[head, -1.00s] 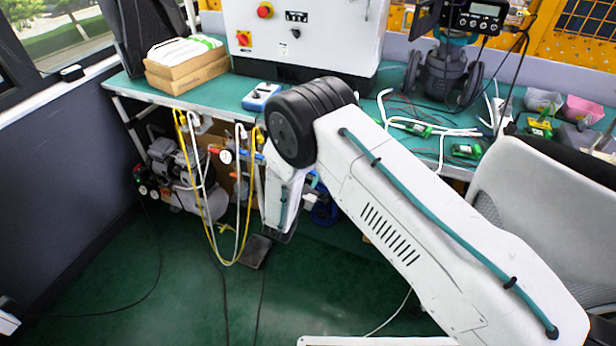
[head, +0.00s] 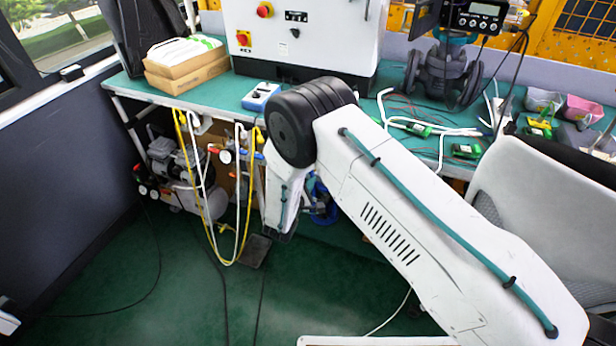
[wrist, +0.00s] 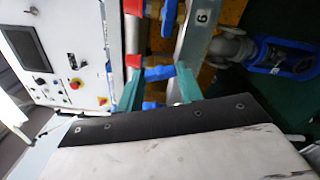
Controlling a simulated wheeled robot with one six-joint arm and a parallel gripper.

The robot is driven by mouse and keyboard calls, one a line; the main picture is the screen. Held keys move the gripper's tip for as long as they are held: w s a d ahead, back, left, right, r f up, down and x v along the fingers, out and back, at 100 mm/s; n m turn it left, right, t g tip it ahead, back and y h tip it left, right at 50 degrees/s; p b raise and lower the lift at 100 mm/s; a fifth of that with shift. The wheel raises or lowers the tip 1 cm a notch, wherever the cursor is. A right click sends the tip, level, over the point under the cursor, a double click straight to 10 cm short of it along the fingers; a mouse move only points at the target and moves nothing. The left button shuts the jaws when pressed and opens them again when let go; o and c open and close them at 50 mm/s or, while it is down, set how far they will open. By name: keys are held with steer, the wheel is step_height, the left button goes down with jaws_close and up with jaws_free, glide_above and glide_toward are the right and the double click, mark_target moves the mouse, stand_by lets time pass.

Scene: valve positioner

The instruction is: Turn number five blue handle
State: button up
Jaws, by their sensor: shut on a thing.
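In the wrist view, my gripper (wrist: 158,84) has two teal fingers, one on each side of a blue handle (wrist: 160,73), and is shut on it. The handle sits beside a red fitting (wrist: 134,61) on the pipework. Another blue handle (wrist: 168,18) shows further up the wrist view. In the head view my arm hides the gripper and the held handle; a small blue handle (head: 259,156) shows left of the arm.
A blue-ringed valve (wrist: 285,58) lies right in the wrist view. The head view shows a green-topped workbench (head: 225,88), a white control cabinet (head: 335,40), hanging yellow and white hoses (head: 205,215) and a chair (head: 540,200). The green floor at front left is mostly clear.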

steer(key=shift+f+m, duration=0.1)
steer(key=shift+m, duration=1.9)
steer(key=o, duration=1)
steer(key=v, duration=0.7)
steer(key=shift+s+a, duration=0.1)
steer(key=shift+s, duration=0.3)
jaws_close()
